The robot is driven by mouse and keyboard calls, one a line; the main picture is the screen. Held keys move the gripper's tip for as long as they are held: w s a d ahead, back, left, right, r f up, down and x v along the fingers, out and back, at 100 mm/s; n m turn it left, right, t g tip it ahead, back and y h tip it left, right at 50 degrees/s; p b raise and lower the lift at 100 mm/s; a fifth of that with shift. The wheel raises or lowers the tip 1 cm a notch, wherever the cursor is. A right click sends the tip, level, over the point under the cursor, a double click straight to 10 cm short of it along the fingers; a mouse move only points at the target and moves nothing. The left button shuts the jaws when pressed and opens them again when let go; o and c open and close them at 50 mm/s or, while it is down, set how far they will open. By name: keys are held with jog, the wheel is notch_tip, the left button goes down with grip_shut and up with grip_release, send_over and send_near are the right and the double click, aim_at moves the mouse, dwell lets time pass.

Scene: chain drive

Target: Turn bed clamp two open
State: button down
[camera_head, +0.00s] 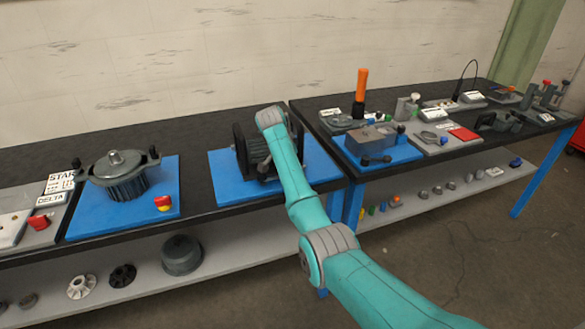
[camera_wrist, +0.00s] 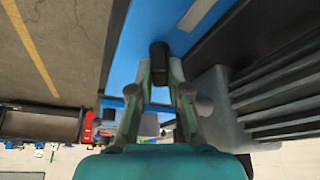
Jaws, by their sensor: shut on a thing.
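My gripper (camera_wrist: 160,78) is shut on a dark, rounded handle (camera_wrist: 159,56) between its two fingertips in the wrist view. The handle lies over the blue board (camera_wrist: 185,25), beside a grey finned motor body (camera_wrist: 275,95). I take the handle for bed clamp two, but no label on it shows. In the head view my arm reaches down to the dark machine (camera_head: 254,152) on the middle blue board (camera_head: 226,187). My arm covers part of the machine, and the fingertips and gripped handle are hidden there. The handle's turn angle cannot be told.
The finned motor body stands close to the right of my fingers in the wrist view. Left of the machine, another motor (camera_head: 120,172) stands on a blue board. A second bench (camera_head: 470,140) at right carries several fixtures and an orange-handled tool (camera_head: 361,88).

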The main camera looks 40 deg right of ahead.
jog(key=m, duration=0.2)
jog(key=m+g, duration=0.2)
jog(key=m, duration=0.1)
jog(key=shift+w+m, duration=0.25)
jog(key=shift+m, duration=0.05)
dwell(0.4)
jog(key=c, duration=1.1)
grip_release()
jog(key=shift+r, duration=0.1)
jog(key=v, duration=1.1)
jog(key=shift+w+a+r, duration=0.15)
jog(key=shift+w+r, duration=0.1)
jog(key=shift+r, duration=0.1)
